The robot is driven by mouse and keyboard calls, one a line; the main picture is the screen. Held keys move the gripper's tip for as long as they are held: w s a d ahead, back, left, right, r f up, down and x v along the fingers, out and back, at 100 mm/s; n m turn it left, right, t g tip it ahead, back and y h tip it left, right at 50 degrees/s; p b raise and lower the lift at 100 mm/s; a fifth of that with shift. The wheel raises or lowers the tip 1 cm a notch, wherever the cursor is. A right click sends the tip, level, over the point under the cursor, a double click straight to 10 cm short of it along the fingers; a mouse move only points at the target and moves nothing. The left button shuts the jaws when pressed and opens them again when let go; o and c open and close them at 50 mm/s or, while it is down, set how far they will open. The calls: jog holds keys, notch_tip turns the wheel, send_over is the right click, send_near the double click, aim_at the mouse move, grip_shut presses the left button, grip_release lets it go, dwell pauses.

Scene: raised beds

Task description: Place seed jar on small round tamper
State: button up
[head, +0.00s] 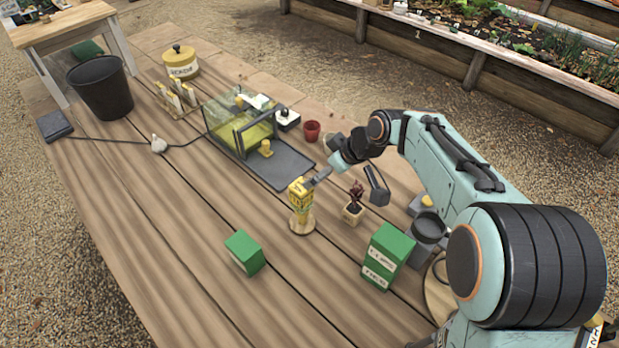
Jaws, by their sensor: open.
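A small yellow jar with a marked side, which looks like the seed jar (301,203), stands upright near the middle of the table. Under it is a round pale wooden disc, which looks like the small round tamper (303,226). The jar appears to rest on the disc, though their contact is too small to see clearly. My gripper (312,182) is open at the upper right side of the jar, close to its top. Whether a finger touches the jar cannot be told.
A potted dark red plant (354,207) stands just right of the jar. A green box (388,254) and a green block (244,252) are nearer. A glass case (236,118) and dark tray (285,166) lie behind. The table's left front is clear.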

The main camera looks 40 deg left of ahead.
jog(key=s+d+r+m+t+h, duration=0.1)
jog(key=d+r+m, duration=0.15)
jog(key=d, duration=0.55)
jog(key=s+d+r+m+h, duration=0.15)
jog(key=d+m, duration=0.25)
jog(key=d, duration=0.5)
jog(key=s+d+r+m+t+h, duration=0.1)
jog(key=d+r+m, duration=0.15)
jog(key=d, duration=0.55)
jog(key=s+d+f+m+g+h, duration=0.1)
jog(key=s+d+f+m+h, duration=0.1)
jog(key=s+d+m, duration=0.6)
jog(key=s+d+f, duration=0.1)
jog(key=s+d, duration=0.4)
jog(key=s, duration=0.1)
jog(key=shift+s+f+m+g, duration=0.2)
jog(key=shift+f+m+g, duration=0.1)
jog(key=shift+g, duration=0.1)
